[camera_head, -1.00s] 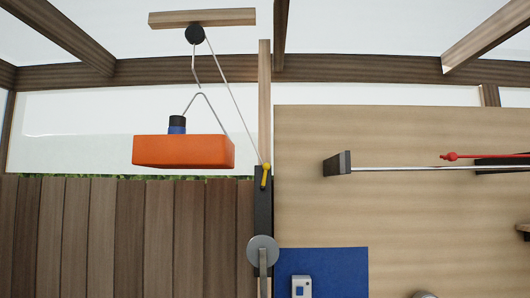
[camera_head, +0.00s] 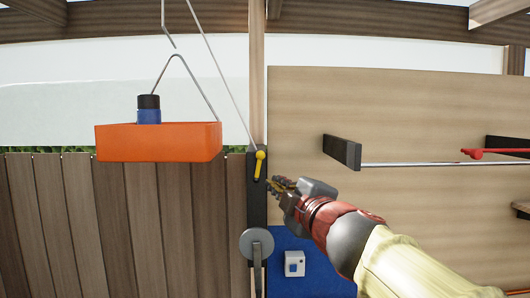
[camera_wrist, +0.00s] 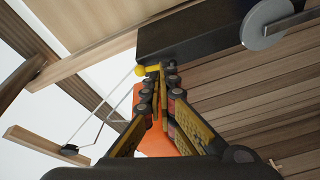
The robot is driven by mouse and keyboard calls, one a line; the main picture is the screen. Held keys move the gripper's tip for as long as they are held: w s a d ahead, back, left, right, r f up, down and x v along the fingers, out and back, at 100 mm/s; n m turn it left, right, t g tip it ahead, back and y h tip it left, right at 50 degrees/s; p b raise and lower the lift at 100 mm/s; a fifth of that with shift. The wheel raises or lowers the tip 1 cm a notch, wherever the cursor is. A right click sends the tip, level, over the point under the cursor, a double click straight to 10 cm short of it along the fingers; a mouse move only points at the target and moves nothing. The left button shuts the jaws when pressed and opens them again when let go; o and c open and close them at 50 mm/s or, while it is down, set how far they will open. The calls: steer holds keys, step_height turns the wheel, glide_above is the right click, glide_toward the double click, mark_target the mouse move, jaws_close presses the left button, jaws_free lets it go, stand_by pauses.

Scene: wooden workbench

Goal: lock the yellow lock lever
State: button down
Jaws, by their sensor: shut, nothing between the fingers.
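The yellow lock lever (camera_head: 260,164) sits on the upper part of a black plate (camera_head: 257,205) fixed to the post. Its round knob is at the top and its arm points down. In the wrist view the lever (camera_wrist: 150,69) shows just beyond my fingertips, with part of it hidden by them. My gripper (camera_head: 270,184) is shut and empty, just to the lower right of the lever. In the wrist view my gripper (camera_wrist: 158,75) points at the lever; I cannot tell whether it touches it.
A grey disc with a crank (camera_head: 256,243) is below the lever. An orange block (camera_head: 158,142) with a blue-black container hangs from a hook at left. A rope (camera_head: 228,85) runs up from the lever. A shelf bracket (camera_head: 342,151) and a rod are at right.

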mark_target(259, 166)
steer(key=s+a+r+n+y, duration=0.2)
steer(key=a+r+n+y, duration=0.1)
steer(key=a+n+y, duration=0.1)
steer(key=shift+a+n+g, duration=0.3)
steer(key=shift+a+g, duration=0.1)
steer(key=shift+a, duration=0.15)
steer(key=w, duration=0.6)
steer(key=w+a, duration=0.1)
steer(key=w, duration=0.2)
steer(key=shift+a+r, duration=0.1)
steer(key=shift+r, duration=0.15)
steer(key=shift+d, duration=0.25)
steer(key=shift+w+f, duration=0.15)
steer(key=shift+w, duration=0.1)
